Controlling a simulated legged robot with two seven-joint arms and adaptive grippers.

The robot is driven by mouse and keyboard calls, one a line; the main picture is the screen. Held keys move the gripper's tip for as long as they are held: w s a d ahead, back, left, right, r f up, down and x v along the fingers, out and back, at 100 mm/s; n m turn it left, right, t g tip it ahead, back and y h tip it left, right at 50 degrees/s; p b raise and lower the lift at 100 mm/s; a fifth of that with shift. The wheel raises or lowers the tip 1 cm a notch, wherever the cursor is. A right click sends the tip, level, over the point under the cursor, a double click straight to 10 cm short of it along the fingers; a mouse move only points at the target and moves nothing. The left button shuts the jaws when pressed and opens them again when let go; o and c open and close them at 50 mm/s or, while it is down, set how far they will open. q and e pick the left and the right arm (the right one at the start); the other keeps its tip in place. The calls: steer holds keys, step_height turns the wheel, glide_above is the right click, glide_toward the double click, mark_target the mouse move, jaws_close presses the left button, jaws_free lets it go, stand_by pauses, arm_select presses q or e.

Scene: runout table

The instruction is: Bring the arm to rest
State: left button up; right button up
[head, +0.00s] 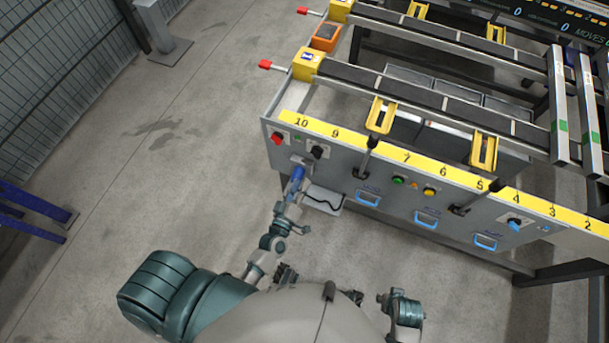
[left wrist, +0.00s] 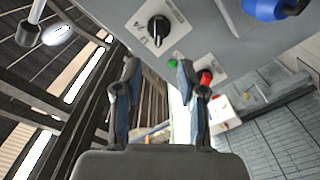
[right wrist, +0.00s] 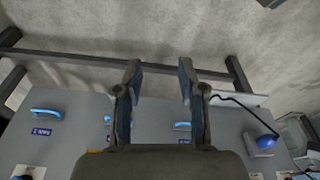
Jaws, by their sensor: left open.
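My left arm reaches up to the left end of the grey control panel (head: 350,180) in the head view. My left gripper (head: 296,187) is close to the panel, near a blue plug (head: 298,172). In the left wrist view the gripper (left wrist: 160,68) is open, with nothing between its fingers. The blue plug (left wrist: 265,8) shows there at the upper right, apart from the fingers. My right gripper (right wrist: 159,68) is open and empty in the right wrist view. My right arm (head: 405,310) is low in the head view, and its fingers are hard to make out there.
The panel carries a black knob (head: 318,152), a red button (head: 277,139) and blue handles (head: 427,219). A black cable (right wrist: 235,103) runs from the plug. Rails (head: 430,95) with yellow brackets lie above the panel. Bare floor (head: 150,170) is open to the left.

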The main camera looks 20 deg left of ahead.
arm_select(q)
steer(key=shift+s, duration=0.1)
stand_by(0.5)
steer(key=s+d+f+m+g+h+p, duration=0.1)
steer(key=s+f+m+g+p, duration=0.1)
steer(key=s+f+m+g, duration=0.5)
steer(key=s+d+f+m+g+h+p, duration=0.1)
steer(key=s+f+g+p, duration=0.2)
steer(key=f, duration=0.8)
steer(key=s+a+f+m+g, duration=0.1)
steer(key=s+a+f+g, duration=0.1)
steer(key=s, duration=0.3)
steer(key=s+a+f+m+g+y, duration=0.1)
steer(key=s+a+f+g, duration=0.1)
steer(key=s, duration=0.4)
steer(key=s+a+f+g+y+p, duration=0.1)
steer(key=s+a+f+g, duration=0.1)
steer(key=s+f, duration=0.2)
steer(key=shift+s+a+m, duration=0.35)
steer(key=shift+s+m, duration=0.05)
steer(key=shift+s, duration=0.25)
arm_select(e)
steer(key=s+f, duration=0.4)
steer(key=f, duration=1.2)
steer(key=shift+d+g, duration=0.2)
steer(key=shift+g, duration=0.1)
steer(key=shift+s, duration=0.1)
